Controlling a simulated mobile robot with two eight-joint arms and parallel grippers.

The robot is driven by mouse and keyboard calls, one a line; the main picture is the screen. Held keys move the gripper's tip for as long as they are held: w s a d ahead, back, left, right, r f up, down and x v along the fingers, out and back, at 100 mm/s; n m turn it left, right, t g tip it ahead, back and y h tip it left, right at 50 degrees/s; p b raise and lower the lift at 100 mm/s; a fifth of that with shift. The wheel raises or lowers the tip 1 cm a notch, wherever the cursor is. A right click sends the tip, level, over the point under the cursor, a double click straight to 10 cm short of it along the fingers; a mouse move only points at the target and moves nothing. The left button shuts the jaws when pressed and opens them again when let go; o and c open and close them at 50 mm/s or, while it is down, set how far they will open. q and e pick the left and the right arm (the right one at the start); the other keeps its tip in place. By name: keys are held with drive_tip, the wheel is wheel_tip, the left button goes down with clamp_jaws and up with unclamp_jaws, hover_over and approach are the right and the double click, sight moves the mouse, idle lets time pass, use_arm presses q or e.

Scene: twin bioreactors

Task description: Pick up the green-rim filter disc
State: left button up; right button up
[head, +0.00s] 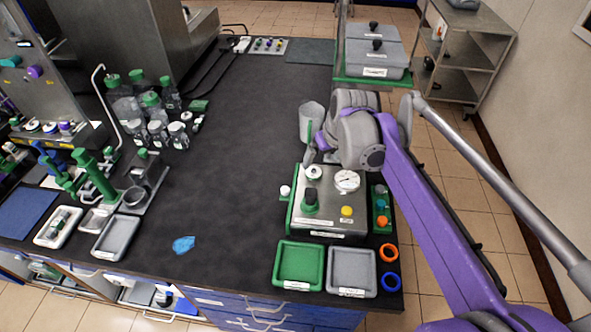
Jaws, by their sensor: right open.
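My right arm reaches in from the right, over the back of a steel control box (329,205) with a green base. My right gripper (318,153) is open, at the box's back left edge, and partly hidden by its own wrist. A small pale round disc (313,172) with a dark centre is on the box top just below the gripper. I cannot tell whether its rim is green. Several small round discs (50,127) also lie on the steel shelf at far left, too small to tell their rims clearly. My left gripper is not in view.
A grey cup (311,121) stands behind the box, beside my wrist. A green tray (299,264) and a grey tray (352,271) lie in front, with orange (389,253) and blue (391,282) rings at right. Bottles (124,103) stand at left. The middle bench (235,140) is clear.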

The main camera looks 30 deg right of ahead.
sight(315, 172)
drive_tip(key=x, duration=0.4)
drive_tip(key=shift+w+f, duration=0.15)
drive_tip(key=shift+f, duration=0.15)
drive_tip(key=shift+d+x, duration=0.2)
drive_tip(key=shift+x, duration=1.35)
drive_tip(key=shift+d+x, duration=0.15)
drive_tip(key=shift+x, duration=1.4)
drive_tip(key=shift+r, duration=0.1)
drive_tip(key=shift+c, duration=0.3)
drive_tip(key=c, duration=1.3)
drive_tip(key=shift+c, duration=0.2)
drive_tip(key=shift+r, duration=0.1)
